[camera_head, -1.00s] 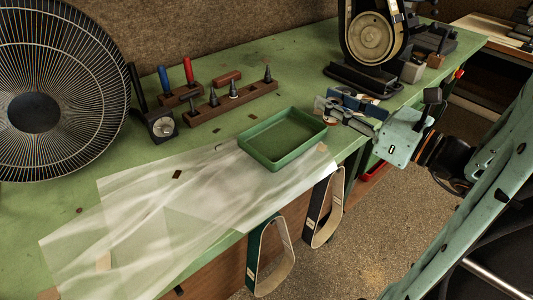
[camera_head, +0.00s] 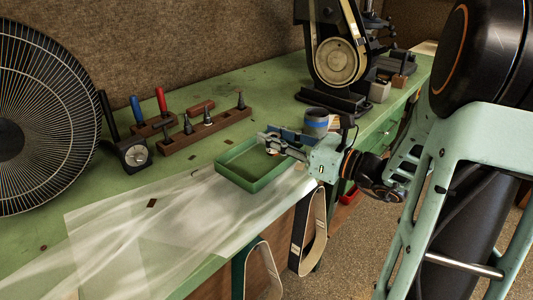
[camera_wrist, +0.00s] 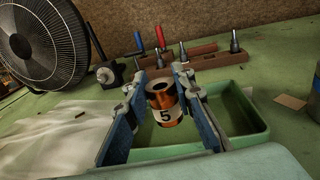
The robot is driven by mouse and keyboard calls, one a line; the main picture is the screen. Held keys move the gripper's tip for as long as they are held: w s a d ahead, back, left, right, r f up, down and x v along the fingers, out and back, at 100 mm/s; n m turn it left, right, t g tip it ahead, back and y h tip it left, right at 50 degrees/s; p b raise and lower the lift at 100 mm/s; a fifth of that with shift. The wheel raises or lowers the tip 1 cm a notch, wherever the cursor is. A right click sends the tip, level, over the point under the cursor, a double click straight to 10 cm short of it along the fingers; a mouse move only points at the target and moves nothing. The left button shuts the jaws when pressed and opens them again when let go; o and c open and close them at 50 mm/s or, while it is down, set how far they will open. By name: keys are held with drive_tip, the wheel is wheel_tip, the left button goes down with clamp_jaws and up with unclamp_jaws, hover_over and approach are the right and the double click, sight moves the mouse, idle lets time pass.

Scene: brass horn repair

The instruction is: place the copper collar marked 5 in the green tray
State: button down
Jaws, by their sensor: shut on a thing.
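The copper collar (camera_wrist: 162,88), a shiny copper ring with a pale label marked 5, is upright between my fingertips in the wrist view. My gripper (camera_wrist: 162,90) is shut on it. In the head view my gripper (camera_head: 274,143) reaches in from the right, over the far right part of the green tray (camera_head: 232,180). The collar is small and mostly hidden there by the fingers. The tray's rim and floor show around and behind the collar in the wrist view (camera_wrist: 250,141). I cannot tell whether the collar touches the tray floor.
A blue-banded cylinder (camera_head: 316,122) stands just behind my gripper. A wooden tool rack (camera_head: 205,132) and dial block (camera_head: 132,154) are behind the tray. A belt sander (camera_head: 338,62) stands at the back, a large fan (camera_head: 30,120) at left. A translucent sheet (camera_head: 150,225) covers the front bench.

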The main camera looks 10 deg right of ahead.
drive_tip(key=shift+w+a+f, duration=0.15)
drive_tip(key=shift+w+f, duration=0.55)
drive_tip(key=shift+f, duration=0.2)
drive_tip(key=shift+w+f+b, duration=0.15)
drive_tip(key=shift+f+b, duration=0.25)
drive_tip(key=shift+f, duration=0.5)
drive_tip(key=shift+w+f+b, duration=0.1)
drive_tip(key=shift+f+b, duration=0.25)
drive_tip(key=shift+f, duration=0.55)
drive_tip(key=shift+f, duration=0.2)
drive_tip(key=c, duration=1.7)
unclamp_jaws()
drive_tip(key=shift+o, duration=0.2)
